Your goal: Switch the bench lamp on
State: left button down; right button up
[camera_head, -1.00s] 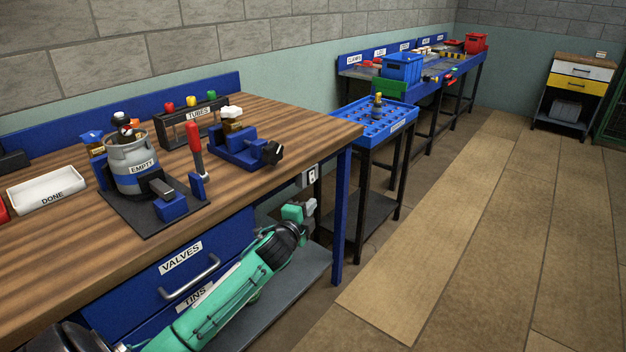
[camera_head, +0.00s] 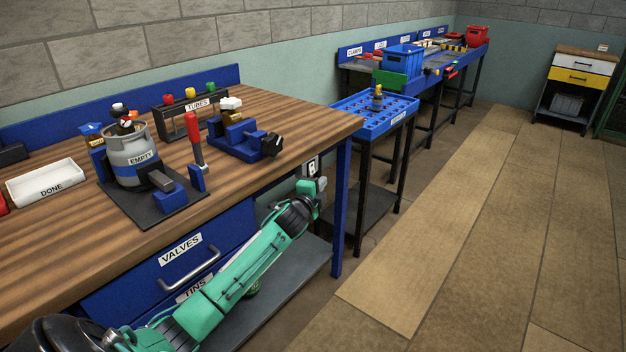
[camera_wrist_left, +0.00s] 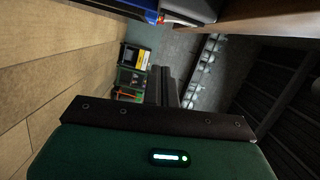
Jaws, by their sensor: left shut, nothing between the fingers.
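A small pale switch plate with a dark middle (camera_head: 312,166) is fixed under the right front edge of the wooden workbench (camera_head: 60,240). My left gripper (camera_head: 321,184) is shut and empty just below the plate, very close to it; I cannot tell whether they touch. In the left wrist view my dark fingers (camera_wrist_left: 164,86) lie together, with nothing between them. The plate cannot be made out clearly there. No lamp is recognisable in these views. My right gripper is not in view.
The bench top holds a grey "EMPTY" canister (camera_head: 125,163), a "DONE" tray (camera_head: 45,182), a red-handled clamp (camera_head: 194,140) and a blue vise (camera_head: 238,137). Drawers (camera_head: 180,262) lie below. A blue crate stand (camera_head: 375,122) is close at right; the floor beyond is clear.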

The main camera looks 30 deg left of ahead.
aim_at(312, 169)
pick_arm(q)
jog(key=shift+w+a+f, duration=0.1)
jog(key=shift+w+a, duration=0.3)
jog(key=shift+a, duration=0.3)
jog(key=shift+w+a+f, duration=0.1)
jog(key=shift+w+a, duration=0.3)
jog(key=shift+a, duration=0.35)
jog(key=shift+w+a+f, duration=0.1)
jog(key=shift+w+a, duration=0.3)
jog(key=shift+a, duration=0.3)
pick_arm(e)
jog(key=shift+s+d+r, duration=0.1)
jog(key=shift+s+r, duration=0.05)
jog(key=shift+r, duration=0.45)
pick_arm(q)
jog(key=shift+a+f+m, duration=0.1)
jog(key=shift+a+m, duration=0.25)
jog(key=shift+m, duration=0.05)
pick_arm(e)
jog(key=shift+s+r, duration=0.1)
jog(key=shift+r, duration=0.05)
pick_arm(q)
jog(key=shift+d, duration=0.1)
